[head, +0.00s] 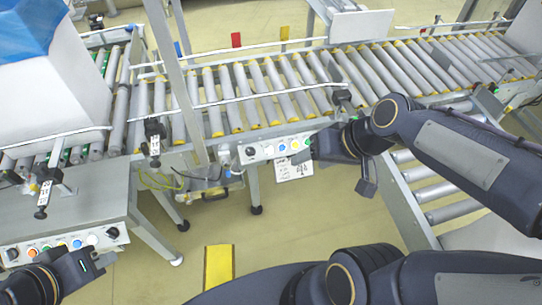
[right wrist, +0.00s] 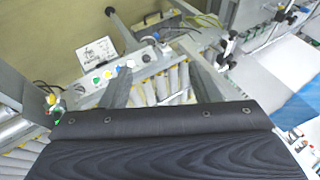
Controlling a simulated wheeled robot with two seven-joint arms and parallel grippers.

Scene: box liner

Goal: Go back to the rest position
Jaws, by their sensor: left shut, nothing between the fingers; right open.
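My left gripper (head: 85,264) is low at the left edge of the head view, just in front of a button panel (head: 72,243). Its fingers look closed and hold nothing; contact with the panel cannot be judged. My right gripper (head: 332,170) is right of centre, by the near side of the roller conveyor and the right end of a second button panel (head: 268,151). In the right wrist view my right gripper (right wrist: 158,62) shows two dark fingers spread apart with nothing held between them.
A white box (head: 55,105) with a blue liner (head: 35,28) stands on rollers at the left. The roller conveyor (head: 270,90) runs across the back, with metal posts and rails. A side conveyor (head: 432,195) lies beneath my right arm. A yellow floor marking (head: 219,265) lies on open floor.

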